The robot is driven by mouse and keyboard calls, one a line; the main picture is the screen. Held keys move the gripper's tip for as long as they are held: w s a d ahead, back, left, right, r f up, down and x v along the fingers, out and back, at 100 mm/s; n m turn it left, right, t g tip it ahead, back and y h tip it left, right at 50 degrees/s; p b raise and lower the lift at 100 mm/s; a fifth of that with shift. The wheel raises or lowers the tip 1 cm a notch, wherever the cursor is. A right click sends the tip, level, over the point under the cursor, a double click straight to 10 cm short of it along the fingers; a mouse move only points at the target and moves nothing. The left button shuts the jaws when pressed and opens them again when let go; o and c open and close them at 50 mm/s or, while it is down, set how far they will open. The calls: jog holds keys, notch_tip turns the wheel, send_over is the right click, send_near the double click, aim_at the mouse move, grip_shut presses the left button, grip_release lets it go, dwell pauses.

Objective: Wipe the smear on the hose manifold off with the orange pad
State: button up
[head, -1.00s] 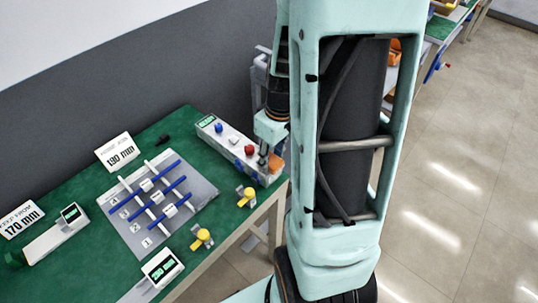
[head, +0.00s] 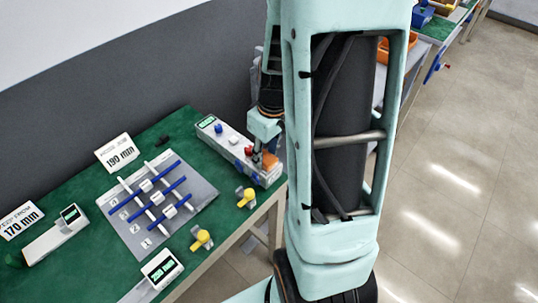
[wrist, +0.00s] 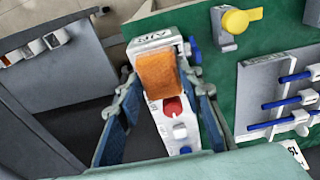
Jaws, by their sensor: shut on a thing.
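My gripper (wrist: 162,82) is shut on the orange pad (wrist: 157,75), which sits between its two fingers. In the head view the pad (head: 270,160) is at the near right end of a long pale box (head: 262,178) with coloured knobs and blue side fittings, which looks like the hose manifold. In the wrist view the pad covers part of the box's top (wrist: 151,38), beside a red knob (wrist: 173,107). I cannot tell whether the pad touches the surface. I cannot make out a smear; the pad and fingers hide part of the top.
A grey board (head: 198,193) with blue rods lies left of the box on the green table (head: 85,262). Two yellow-handled valves (head: 246,197) stand near the table's front edge. Signs and small display units stand further left. A grey wall rises behind.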

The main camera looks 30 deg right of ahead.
jog(key=shift+s, duration=0.1)
dwell(0.3)
jog(key=shift+s+d+f+b, duration=0.1)
jog(key=shift+s+d+b, duration=0.1)
jog(key=shift+s, duration=0.35)
jog(key=shift+s+d+f+b, duration=0.1)
jog(key=shift+s+d+b, duration=0.1)
jog(key=shift+s, duration=0.35)
jog(key=shift+w+a+r, duration=0.1)
jog(key=shift+w+a, duration=0.15)
jog(key=shift+w, duration=0.3)
jog(key=shift+w+a+r, duration=0.1)
jog(key=shift+w+a, duration=0.1)
jog(key=shift+w, duration=0.35)
jog(key=shift+s+d+r, duration=0.1)
jog(key=shift+s+d, duration=0.15)
jog(key=shift+s, duration=0.25)
jog(key=shift+s+d, duration=0.2)
jog(key=shift+s, duration=0.25)
jog(key=shift+w, duration=0.1)
